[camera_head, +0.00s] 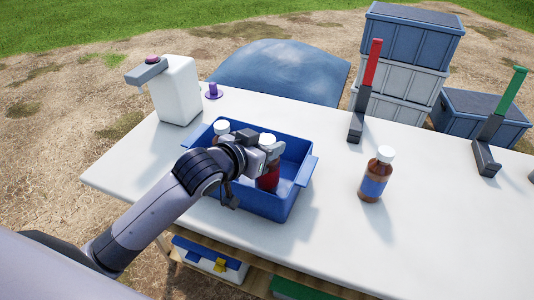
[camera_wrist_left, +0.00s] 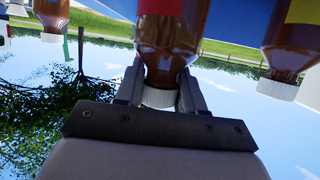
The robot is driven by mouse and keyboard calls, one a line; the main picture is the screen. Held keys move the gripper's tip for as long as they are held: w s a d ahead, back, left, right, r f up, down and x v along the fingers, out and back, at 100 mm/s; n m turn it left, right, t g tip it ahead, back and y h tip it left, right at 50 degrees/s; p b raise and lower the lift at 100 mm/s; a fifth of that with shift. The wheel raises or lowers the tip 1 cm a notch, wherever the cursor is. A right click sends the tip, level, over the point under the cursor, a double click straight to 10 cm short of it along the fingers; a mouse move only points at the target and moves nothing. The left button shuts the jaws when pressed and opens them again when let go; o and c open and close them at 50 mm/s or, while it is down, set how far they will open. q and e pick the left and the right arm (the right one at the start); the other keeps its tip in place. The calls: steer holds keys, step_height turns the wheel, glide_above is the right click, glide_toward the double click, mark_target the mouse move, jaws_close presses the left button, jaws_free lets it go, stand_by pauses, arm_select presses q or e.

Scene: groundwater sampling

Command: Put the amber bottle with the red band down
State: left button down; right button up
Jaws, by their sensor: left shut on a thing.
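The amber bottle with the red band (camera_head: 268,181) is upright inside the blue crate (camera_head: 262,205), near its right end. It also shows in the left wrist view (camera_wrist_left: 168,38), upside down in the picture, white cap lowest. My left gripper (camera_head: 267,157) is shut on this bottle's neck, just below its cap; its fingers lie on both sides of the neck in the left wrist view (camera_wrist_left: 160,90). The arm hides part of the crate. I cannot tell whether the bottle's base touches the crate floor. My right gripper is not in view.
Another white-capped bottle (camera_head: 221,128) stands in the crate's left part; a yellow-banded amber bottle (camera_wrist_left: 292,40) shows beside mine in the wrist view. A blue-banded amber bottle (camera_head: 375,178) stands on the white table (camera_head: 330,235). A white dispenser (camera_head: 177,90) stands back left.

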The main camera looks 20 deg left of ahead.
arm_select(q)
step_height(320, 180, down, 2)
steer(key=shift+f, duration=0.1)
steer(key=c, duration=0.7)
jaws_free()
steer(key=shift+f, duration=0.1)
steer(key=shift+o, duration=0.2)
steer(key=shift+s+a+r, duration=0.15)
steer(key=shift+s+r, duration=0.1)
steer(key=shift+s, duration=0.15)
steer(key=v, duration=1.1)
